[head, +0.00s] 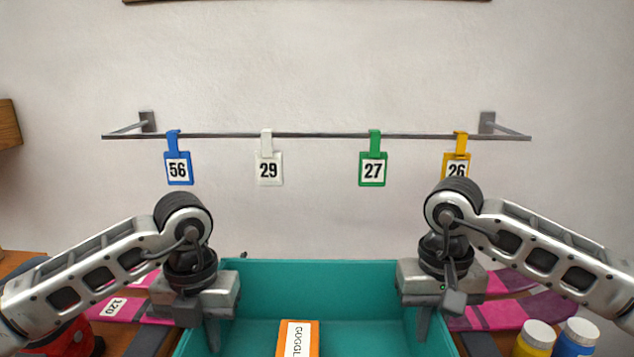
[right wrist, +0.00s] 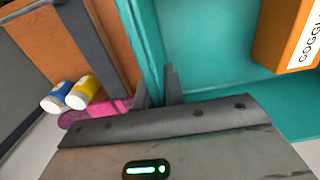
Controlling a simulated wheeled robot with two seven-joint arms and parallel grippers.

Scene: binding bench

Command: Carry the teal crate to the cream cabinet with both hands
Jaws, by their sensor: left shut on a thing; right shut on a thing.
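The teal crate (head: 318,273) is at the bottom centre of the head view, with its near part cut off by the frame edge. An orange box (head: 312,340) with a label starting "GOGGL" is inside it. My left gripper (head: 212,330) is shut on the crate's left wall. My right gripper (head: 424,318) is shut on the right wall. In the right wrist view, the fingers of my right gripper (right wrist: 158,92) straddle the teal crate wall (right wrist: 140,45), and the orange box (right wrist: 285,35) shows inside the crate. The cream cabinet is not in view.
A wall rail (head: 320,136) holds tags numbered 56, 29, 27 and 26. A wooden bench (head: 20,262) carries pink strips (head: 130,306) on both sides. A yellow bottle (head: 536,338) and a blue bottle (head: 577,338) stand at right. A red thing (head: 72,340) is at lower left.

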